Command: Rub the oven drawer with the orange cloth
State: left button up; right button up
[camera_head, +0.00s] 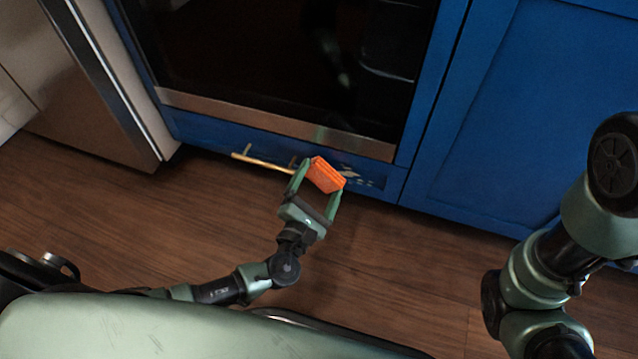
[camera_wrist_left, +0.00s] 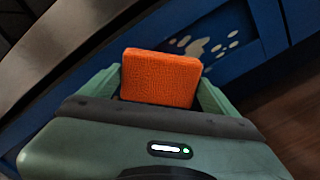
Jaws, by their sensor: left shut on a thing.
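The orange cloth (camera_head: 326,175) is a folded, thick pad held between the fingers of my left gripper (camera_head: 318,178), which is shut on it. In the left wrist view the cloth (camera_wrist_left: 160,78) stands up between the green fingers. The oven drawer (camera_head: 225,133) is a blue front low under the dark oven, with a brass bar handle (camera_head: 262,163). The cloth is in front of the drawer, right of the handle; I cannot tell if it touches. Pale smudges (camera_head: 350,173) show on the drawer just right of the cloth, and also in the left wrist view (camera_wrist_left: 197,46). My right gripper is out of view.
The dark oven door (camera_head: 280,60) with its steel lower strip (camera_head: 270,122) is above the drawer. A blue cabinet (camera_head: 530,110) stands to the right and a pale steel-edged appliance (camera_head: 85,90) to the left. The wooden floor (camera_head: 400,270) in front is clear.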

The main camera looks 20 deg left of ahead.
pick_arm(q)
jog(key=shift+w, duration=0.6)
jog(key=shift+d, duration=0.1)
